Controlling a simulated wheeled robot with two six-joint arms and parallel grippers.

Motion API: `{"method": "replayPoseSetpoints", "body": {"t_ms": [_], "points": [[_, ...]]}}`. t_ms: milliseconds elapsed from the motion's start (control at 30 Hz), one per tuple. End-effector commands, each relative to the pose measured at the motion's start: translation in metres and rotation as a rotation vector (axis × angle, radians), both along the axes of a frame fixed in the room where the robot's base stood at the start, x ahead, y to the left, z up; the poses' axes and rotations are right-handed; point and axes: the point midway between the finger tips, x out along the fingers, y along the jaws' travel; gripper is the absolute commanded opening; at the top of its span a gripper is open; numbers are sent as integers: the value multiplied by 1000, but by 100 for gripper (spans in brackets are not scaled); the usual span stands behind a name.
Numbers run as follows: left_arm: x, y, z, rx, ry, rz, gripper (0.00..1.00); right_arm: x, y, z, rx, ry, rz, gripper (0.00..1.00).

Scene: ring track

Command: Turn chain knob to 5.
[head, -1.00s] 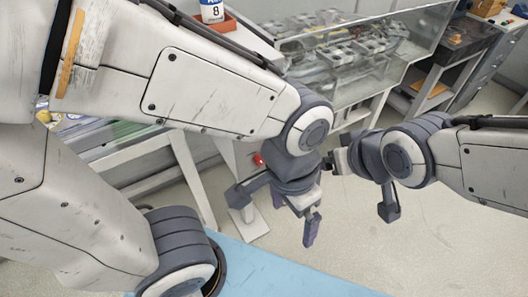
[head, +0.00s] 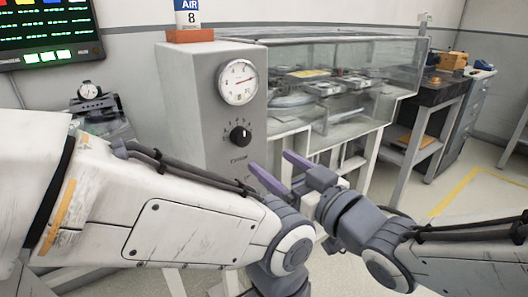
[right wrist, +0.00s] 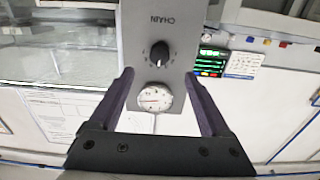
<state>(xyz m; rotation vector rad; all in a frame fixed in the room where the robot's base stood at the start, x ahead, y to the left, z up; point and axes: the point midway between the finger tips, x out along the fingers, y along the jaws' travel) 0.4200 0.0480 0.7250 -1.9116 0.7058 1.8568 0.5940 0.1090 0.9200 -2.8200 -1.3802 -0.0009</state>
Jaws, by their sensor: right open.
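The chain knob (head: 240,136) is a small black knob on the front of a grey box (head: 187,110), with tick marks around it. In the right wrist view the knob (right wrist: 159,53) appears upside down beside the word CHAIN, between and beyond my fingers. I cannot read which number it points to. My right gripper (head: 281,170) is open and empty, its two purple fingers pointing at the box from the lower right. It is apart from the knob. It also shows in the right wrist view (right wrist: 158,90). My left gripper is out of the picture; its arm crosses the lower left.
A round gauge (head: 238,82) sits above the knob. A sign reading AIR 8 (head: 187,14) stands on top of the box. A glass-covered machine (head: 335,85) stands right of it, and a screen (head: 45,28) hangs at the left. Open floor lies at the right.

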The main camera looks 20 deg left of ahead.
Motion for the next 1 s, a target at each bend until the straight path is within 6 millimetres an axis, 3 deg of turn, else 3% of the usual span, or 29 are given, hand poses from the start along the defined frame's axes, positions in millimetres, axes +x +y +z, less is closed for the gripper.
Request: {"method": "replayPoseSetpoints", "body": {"t_ms": [633, 800, 1000], "points": [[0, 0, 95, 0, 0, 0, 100, 30, 40, 6, -6, 5, 0, 81], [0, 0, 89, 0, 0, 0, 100, 48, 63, 1, -1, -2, 0, 81], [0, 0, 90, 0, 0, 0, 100, 61, 78, 1, -2, 0, -2, 81]]}}
